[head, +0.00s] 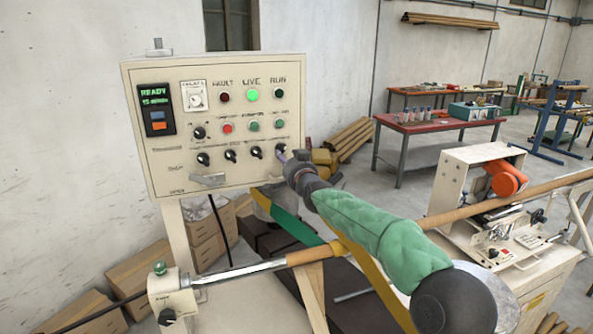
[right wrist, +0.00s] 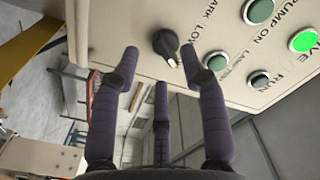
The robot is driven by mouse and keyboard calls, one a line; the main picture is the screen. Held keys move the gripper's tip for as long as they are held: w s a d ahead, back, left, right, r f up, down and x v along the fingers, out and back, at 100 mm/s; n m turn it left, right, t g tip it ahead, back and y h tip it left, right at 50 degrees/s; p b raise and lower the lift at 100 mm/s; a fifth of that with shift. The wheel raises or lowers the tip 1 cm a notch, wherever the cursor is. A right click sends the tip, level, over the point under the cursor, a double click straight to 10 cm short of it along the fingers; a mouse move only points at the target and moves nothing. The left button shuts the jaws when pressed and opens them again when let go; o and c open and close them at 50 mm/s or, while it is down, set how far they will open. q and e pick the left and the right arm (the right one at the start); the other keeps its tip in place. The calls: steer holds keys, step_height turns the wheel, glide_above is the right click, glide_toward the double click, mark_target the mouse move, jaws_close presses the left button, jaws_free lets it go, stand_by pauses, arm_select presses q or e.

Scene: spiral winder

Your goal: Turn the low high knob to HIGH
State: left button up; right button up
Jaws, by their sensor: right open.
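The low high knob (right wrist: 165,43) is a black rotary knob with a white mark at its lower end in the right wrist view. Part of its label, reading LOW, shows beside it; the HIGH lettering is not legible. In the head view the knob (head: 281,150) appears at the right end of the panel's bottom row, partly hidden by my gripper. My right gripper (head: 288,160) is close in front of the panel's lower right corner. In the right wrist view its purple-grey fingers (right wrist: 165,75) are spread and empty, with the knob just beyond the tips, apparently not gripped. My left gripper is not in view.
The cream control panel (head: 215,168) carries other knobs, buttons, a lit green LIVE lamp (head: 252,95) and a READY display (head: 155,96). A red-topped table (head: 430,124) stands behind.

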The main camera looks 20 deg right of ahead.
steer(key=s, duration=0.8)
steer(key=shift+s+d, duration=0.15)
steer(key=shift+s, duration=0.2)
steer(key=shift+f, duration=0.1)
